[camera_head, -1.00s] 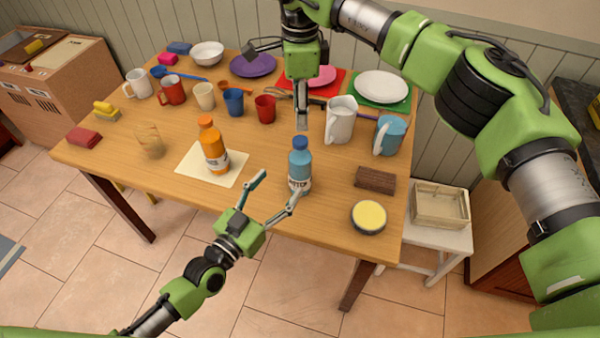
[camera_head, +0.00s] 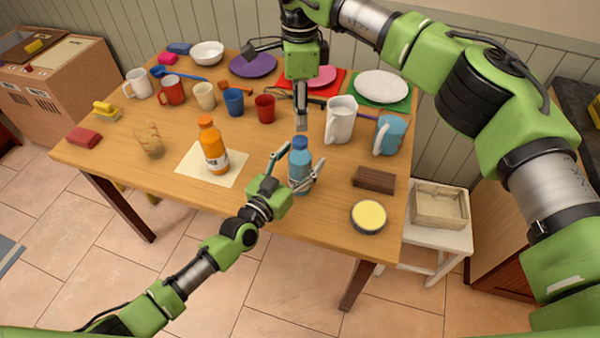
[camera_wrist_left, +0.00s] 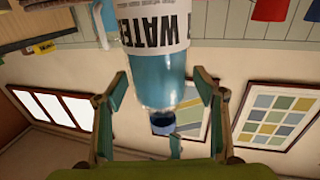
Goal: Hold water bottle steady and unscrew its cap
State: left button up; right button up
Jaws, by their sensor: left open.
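The blue water bottle (camera_head: 300,183) stands upright near the table's front edge, with its darker blue cap (camera_head: 300,143) on top. In the left wrist view the bottle (camera_wrist_left: 158,75) appears upside down, its white label reading WATER, with the cap (camera_wrist_left: 163,124) below. My left gripper (camera_head: 302,158) is open, one finger on each side of the bottle's upper body. Gaps to both fingers (camera_wrist_left: 160,88) show in the left wrist view. My right gripper (camera_head: 301,118) is above and behind the bottle, apart from the cap; I cannot make out its opening.
An orange bottle (camera_head: 214,153) stands left on a pale sheet (camera_head: 193,166). A brown block (camera_head: 374,179) and a yellow-topped round tin (camera_head: 368,216) lie right. White (camera_head: 340,122) and blue (camera_head: 390,135) pitchers stand behind right. Several cups and plates fill the back.

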aim_at(300, 140)
pick_arm(q)
grip_shut()
pick_arm(e)
jog(key=m, duration=0.3)
jog(key=shift+m, duration=0.4)
jog(key=m, duration=1)
jog(key=shift+a, duration=0.1)
jog(key=m, duration=0.5)
jog(key=shift+m, duration=0.3)
jog(key=m, duration=1)
jog(key=shift+m, duration=0.3)
jog(key=m, duration=0.9)
jog(key=shift+m, duration=0.4)
jog(key=shift+f+m, duration=0.3)
notch_tip(300, 140, down, 7)
jog(key=shift+f, duration=0.2)
